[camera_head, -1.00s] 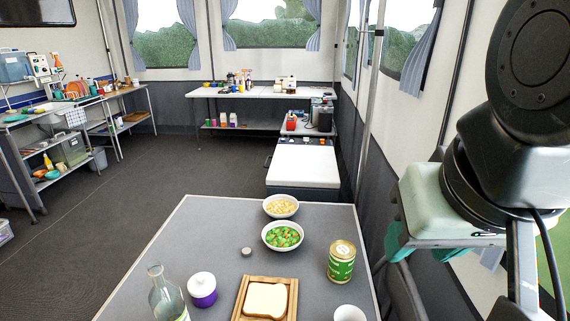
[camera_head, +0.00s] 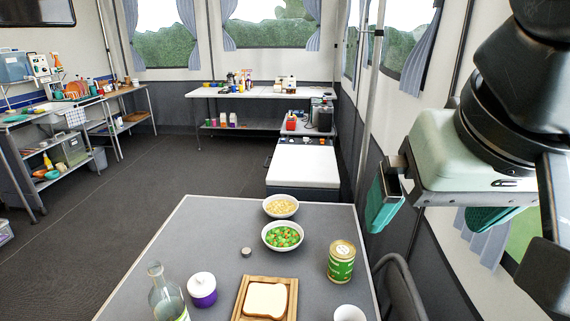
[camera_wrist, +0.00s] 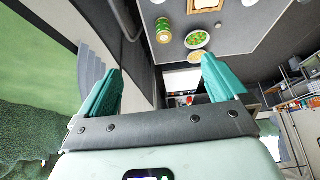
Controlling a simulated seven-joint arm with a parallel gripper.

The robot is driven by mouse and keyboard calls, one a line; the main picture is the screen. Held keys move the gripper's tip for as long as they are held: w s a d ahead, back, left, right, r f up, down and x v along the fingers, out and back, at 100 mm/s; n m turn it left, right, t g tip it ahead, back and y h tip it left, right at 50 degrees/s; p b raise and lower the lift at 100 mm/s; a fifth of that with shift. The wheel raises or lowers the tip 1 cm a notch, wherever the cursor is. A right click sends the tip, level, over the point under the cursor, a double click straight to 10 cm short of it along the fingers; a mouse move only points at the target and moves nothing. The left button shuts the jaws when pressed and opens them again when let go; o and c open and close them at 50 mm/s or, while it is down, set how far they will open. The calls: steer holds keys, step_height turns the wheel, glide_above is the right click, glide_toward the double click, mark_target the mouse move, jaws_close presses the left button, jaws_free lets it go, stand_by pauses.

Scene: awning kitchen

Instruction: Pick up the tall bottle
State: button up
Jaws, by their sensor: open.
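The tall bottle (camera_head: 167,294) is clear glass with a narrow neck. It stands upright at the near left of the grey table in the head view, its base cut off by the lower edge. I cannot make it out in the wrist view. My gripper (camera_head: 440,208) is open and empty, with teal fingers, raised to the right of the table and well apart from the bottle. Its two spread fingers also show in the wrist view (camera_wrist: 160,92).
On the table (camera_head: 215,235) are a purple-and-white jar (camera_head: 202,290) beside the bottle, bread on a wooden board (camera_head: 238,309), a green can (camera_head: 341,262), a white cup (camera_head: 349,313), a small grey lid (camera_head: 246,253) and two food bowls (camera_head: 283,248). A dark chair (camera_head: 402,290) stands right.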

steer(key=w+a+r+n+t, duration=0.1)
steer(key=w+a+n+t, duration=0.15)
steer(key=w, duration=0.55)
steer(key=w+a+r+n+t, duration=0.1)
steer(key=w+a+r+t, duration=0.2)
steer(key=w, duration=0.5)
steer(key=w+a+f+n+t+y, duration=0.15)
steer(key=w+a+n+y, duration=0.3)
steer(key=a, duration=0.65)
steer(key=n+g+y, duration=0.7)
steer(key=g+y, duration=0.2)
steer(key=y, duration=0.4)
glide_above(180, 308)
step_height(180, 308, down, 3)
step_height(180, 308, down, 37)
steer(key=shift+r, duration=0.2)
steer(key=shift+x, duration=2.5)
steer(key=c, duration=1.2)
